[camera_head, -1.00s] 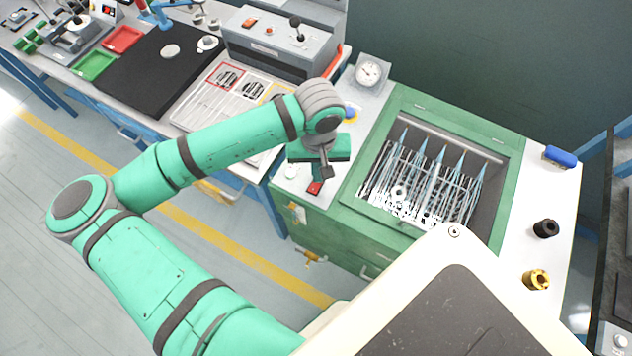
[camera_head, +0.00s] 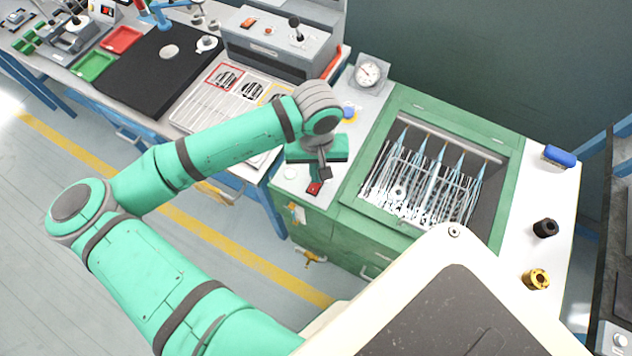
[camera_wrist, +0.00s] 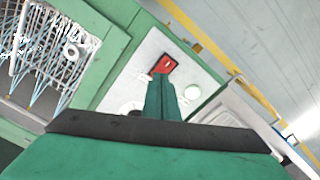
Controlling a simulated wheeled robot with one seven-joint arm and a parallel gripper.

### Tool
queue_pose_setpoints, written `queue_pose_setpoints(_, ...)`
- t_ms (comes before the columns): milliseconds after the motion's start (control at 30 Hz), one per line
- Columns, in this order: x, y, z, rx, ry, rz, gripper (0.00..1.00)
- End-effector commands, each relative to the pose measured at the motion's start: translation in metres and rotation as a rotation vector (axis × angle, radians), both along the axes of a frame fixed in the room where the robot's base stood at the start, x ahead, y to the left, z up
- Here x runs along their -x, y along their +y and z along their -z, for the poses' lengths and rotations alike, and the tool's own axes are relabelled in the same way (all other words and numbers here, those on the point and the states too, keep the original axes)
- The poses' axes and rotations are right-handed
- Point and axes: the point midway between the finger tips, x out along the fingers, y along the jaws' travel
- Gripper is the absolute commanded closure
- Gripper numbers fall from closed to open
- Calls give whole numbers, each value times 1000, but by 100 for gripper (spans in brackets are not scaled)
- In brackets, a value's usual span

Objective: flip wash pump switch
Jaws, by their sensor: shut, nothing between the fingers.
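The wash pump switch is a red rocker (camera_head: 315,188) on the white panel at the left of the green washer; it also shows in the wrist view (camera_wrist: 164,65). My gripper (camera_head: 325,176) is shut and empty, pointing down just above the switch. In the wrist view the closed fingertips (camera_wrist: 161,80) overlap the near end of the red switch and hide part of it. I cannot tell whether they touch it.
A pale round button (camera_head: 291,172) sits left of the switch. The green washer (camera_head: 350,215) has an open basin with wire racks (camera_head: 425,190) and water jets. A dial gauge (camera_head: 368,72) stands behind. A black fitting (camera_head: 546,228) and a brass fitting (camera_head: 536,279) stand at right.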

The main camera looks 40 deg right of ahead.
Motion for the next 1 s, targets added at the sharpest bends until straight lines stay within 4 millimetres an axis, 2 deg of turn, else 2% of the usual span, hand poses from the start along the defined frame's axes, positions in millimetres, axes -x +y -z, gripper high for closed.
queue_pose_setpoints(1000, 2, -3, 9, 1, 1, 7, 100)
